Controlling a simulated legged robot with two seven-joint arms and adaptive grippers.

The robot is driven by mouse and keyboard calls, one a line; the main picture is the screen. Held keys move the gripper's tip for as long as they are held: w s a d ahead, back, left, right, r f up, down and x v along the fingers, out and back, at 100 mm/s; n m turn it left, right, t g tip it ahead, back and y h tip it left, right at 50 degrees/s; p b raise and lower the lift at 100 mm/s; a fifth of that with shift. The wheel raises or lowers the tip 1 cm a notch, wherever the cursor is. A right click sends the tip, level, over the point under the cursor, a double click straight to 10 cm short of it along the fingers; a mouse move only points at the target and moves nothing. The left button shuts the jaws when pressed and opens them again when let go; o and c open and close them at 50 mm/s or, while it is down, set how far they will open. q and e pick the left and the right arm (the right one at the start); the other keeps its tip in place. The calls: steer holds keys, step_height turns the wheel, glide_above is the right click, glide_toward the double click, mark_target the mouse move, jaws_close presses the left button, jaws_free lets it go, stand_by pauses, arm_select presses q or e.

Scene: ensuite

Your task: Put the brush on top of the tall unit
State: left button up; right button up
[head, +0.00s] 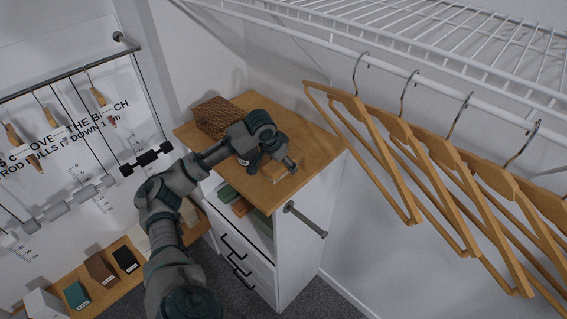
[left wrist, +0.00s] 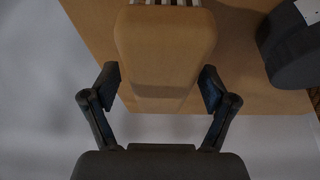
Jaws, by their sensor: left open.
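The brush (left wrist: 165,45) is a tan wooden block with pale bristles at its far end. In the head view the brush (head: 276,172) is a small tan shape at the wooden top of the tall unit (head: 310,158), partly hidden by my gripper. It appears to lie on that top, near the edge; contact is hard to see. My left gripper (head: 282,168) is over the unit top. In the left wrist view its open fingers (left wrist: 162,92) stand on either side of the brush, with gaps on both sides. My right gripper is not in view.
A brown woven basket (head: 216,117) stands at the back of the unit top. A dark labelled object (left wrist: 290,45) lies right of the brush in the wrist view. Wooden hangers (head: 400,130) hang under a white wire shelf (head: 430,40). A rod (head: 305,220) sticks out from the unit.

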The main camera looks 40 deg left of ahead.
arm_select(q)
steer(key=b+v, duration=0.1)
steer(key=v, duration=1)
steer(key=shift+s+r, duration=0.15)
steer(key=shift+r, duration=0.1)
steer(key=shift+a+f, duration=0.1)
